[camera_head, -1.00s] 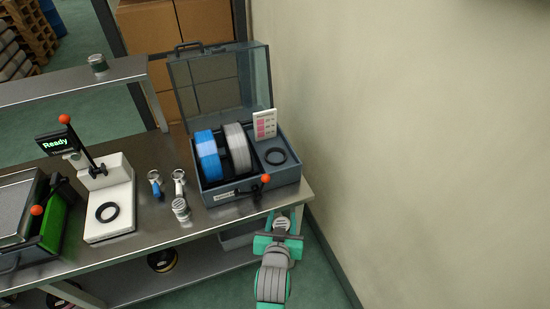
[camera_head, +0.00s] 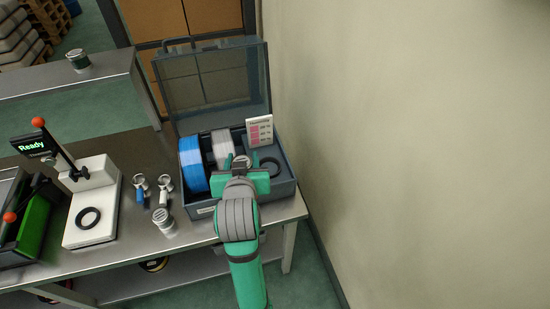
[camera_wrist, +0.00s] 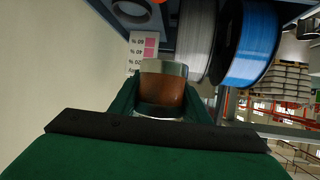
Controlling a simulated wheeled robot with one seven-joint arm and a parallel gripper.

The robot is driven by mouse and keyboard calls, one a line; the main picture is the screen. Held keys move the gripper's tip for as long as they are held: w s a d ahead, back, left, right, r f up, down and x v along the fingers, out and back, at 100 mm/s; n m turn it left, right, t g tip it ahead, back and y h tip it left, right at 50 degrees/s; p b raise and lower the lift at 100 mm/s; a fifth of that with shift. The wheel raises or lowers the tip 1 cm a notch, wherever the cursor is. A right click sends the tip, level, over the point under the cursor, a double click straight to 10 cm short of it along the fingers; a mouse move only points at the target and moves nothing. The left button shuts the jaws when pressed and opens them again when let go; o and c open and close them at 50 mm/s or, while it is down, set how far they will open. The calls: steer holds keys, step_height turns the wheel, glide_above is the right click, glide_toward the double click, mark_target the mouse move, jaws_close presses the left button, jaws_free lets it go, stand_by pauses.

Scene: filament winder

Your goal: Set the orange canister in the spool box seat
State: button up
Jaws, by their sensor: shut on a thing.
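The orange canister (camera_wrist: 163,88) sits between my gripper's green fingers in the wrist view, with a clear or metallic band above and below its orange-brown middle. In the head view only its pale top (camera_head: 241,161) shows. My gripper (camera_head: 241,174) is shut on it and is over the right front part of the open spool box (camera_head: 285,190). The seat, a black ring (camera_head: 270,166) on the box's right side, is just right of my gripper and looks empty. The canister's height above the box is hard to tell.
A blue spool (camera_head: 192,165) and a grey spool (camera_head: 221,148) stand left of my gripper. A card (camera_head: 259,131) stands behind the seat, before the raised lid (camera_head: 215,85). A wall is to the right.

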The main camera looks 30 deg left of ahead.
steer(key=w+a+f, duration=0.1)
steer(key=w+f, duration=0.3)
steer(key=w, duration=0.5)
glide_above(268, 159)
steer(key=f, duration=0.5)
steer(key=shift+s+d, duration=0.1)
steer(key=shift+s, duration=0.25)
steer(key=shift+w+f, duration=0.15)
steer(key=shift+f, duration=0.1)
steer(key=shift+w+f, duration=0.2)
steer(key=shift+f, duration=1.5)
steer(key=o, duration=0.8)
steer(key=v, duration=1.2)
